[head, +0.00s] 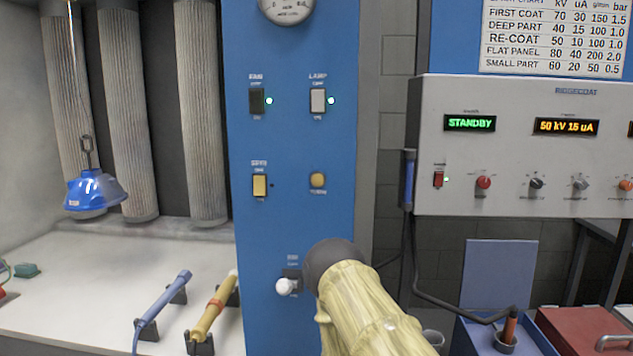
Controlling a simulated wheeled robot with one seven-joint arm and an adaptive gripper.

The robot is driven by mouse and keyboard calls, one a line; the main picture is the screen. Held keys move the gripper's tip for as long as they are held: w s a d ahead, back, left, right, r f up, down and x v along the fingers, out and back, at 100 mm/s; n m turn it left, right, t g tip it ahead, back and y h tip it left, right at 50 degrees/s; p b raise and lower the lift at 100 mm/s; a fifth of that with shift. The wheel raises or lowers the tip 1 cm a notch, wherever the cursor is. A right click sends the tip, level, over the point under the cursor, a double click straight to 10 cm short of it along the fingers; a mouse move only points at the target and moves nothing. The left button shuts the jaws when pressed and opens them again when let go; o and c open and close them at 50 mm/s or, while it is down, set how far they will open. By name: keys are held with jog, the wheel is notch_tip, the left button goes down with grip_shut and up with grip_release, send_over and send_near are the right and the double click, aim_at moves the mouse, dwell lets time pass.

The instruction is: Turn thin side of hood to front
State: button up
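The hood (95,190) is a blue, lamp-shade-like piece with a pale underside. It hangs from a dark wire hook at the left, above the white booth floor and in front of the pleated filters. It is slightly tilted, with a narrower raised part at the top left and a flared rim to the right. I cannot tell which side is its thin side. My arm, in a pale yellow cover with a dark rounded end, reaches up from the bottom centre, well to the right of the hood. No gripper fingers show.
A blue wand (165,300) and a yellow wand (212,310) rest on stands on the booth floor (80,280). A grey control box (520,90) is at the right.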

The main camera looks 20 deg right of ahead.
grip_shut()
dwell(1.2)
